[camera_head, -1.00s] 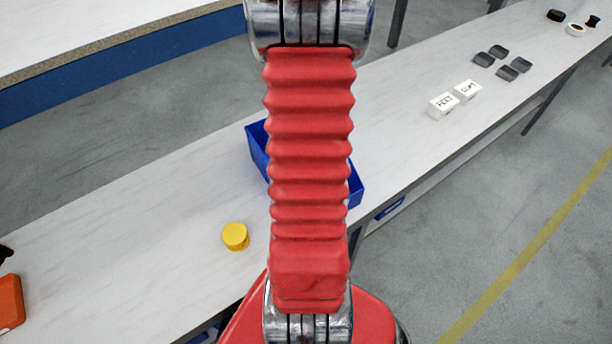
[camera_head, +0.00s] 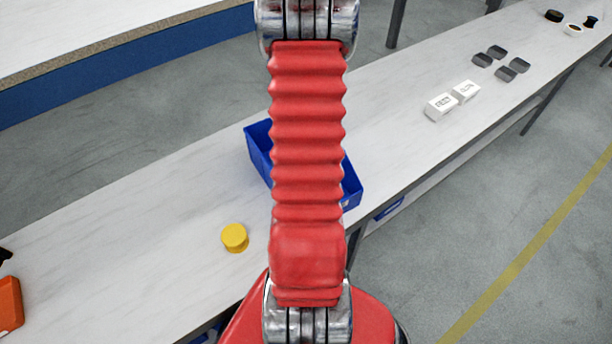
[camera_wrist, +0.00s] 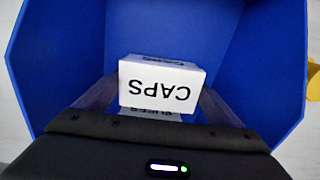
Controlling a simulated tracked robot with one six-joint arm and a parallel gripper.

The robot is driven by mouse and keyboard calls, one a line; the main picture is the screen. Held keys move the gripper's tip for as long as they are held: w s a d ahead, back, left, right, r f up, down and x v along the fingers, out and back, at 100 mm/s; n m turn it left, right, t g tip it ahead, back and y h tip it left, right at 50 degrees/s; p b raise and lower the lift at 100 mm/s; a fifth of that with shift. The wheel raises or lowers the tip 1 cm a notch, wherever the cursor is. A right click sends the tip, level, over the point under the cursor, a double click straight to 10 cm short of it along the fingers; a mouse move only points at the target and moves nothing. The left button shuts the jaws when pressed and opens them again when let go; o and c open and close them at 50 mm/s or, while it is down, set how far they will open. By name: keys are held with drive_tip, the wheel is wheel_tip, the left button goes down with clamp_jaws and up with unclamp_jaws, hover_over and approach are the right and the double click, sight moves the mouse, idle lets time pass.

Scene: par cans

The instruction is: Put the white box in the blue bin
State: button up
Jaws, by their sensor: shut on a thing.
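A white box (camera_wrist: 161,84) lettered "CAPS" is between the fingers of my gripper (camera_wrist: 155,98) in the wrist view. My gripper is shut on it. The box is over or inside the blue bin (camera_wrist: 55,60), whose walls surround it in that view; I cannot tell whether it touches the floor. In the head view the bin (camera_head: 258,145) stands on the long bench, its middle hidden behind my red arm. My gripper and the held box are not visible in the head view.
Two other white boxes (camera_head: 440,106) (camera_head: 466,91) sit farther right on the bench (camera_head: 130,220). Beyond them are several dark grey blocks (camera_head: 506,73) and small round items. A yellow cylinder (camera_head: 235,238) stands left of the bin. An orange object (camera_head: 10,303) is at the far left.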

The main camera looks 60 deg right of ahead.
drive_tip(key=shift+f, duration=0.25)
drive_tip(key=o, duration=1.1)
drive_tip(key=shift+r, duration=0.15)
drive_tip(key=shift+r, duration=6)
drive_tip(key=shift+w, duration=0.1)
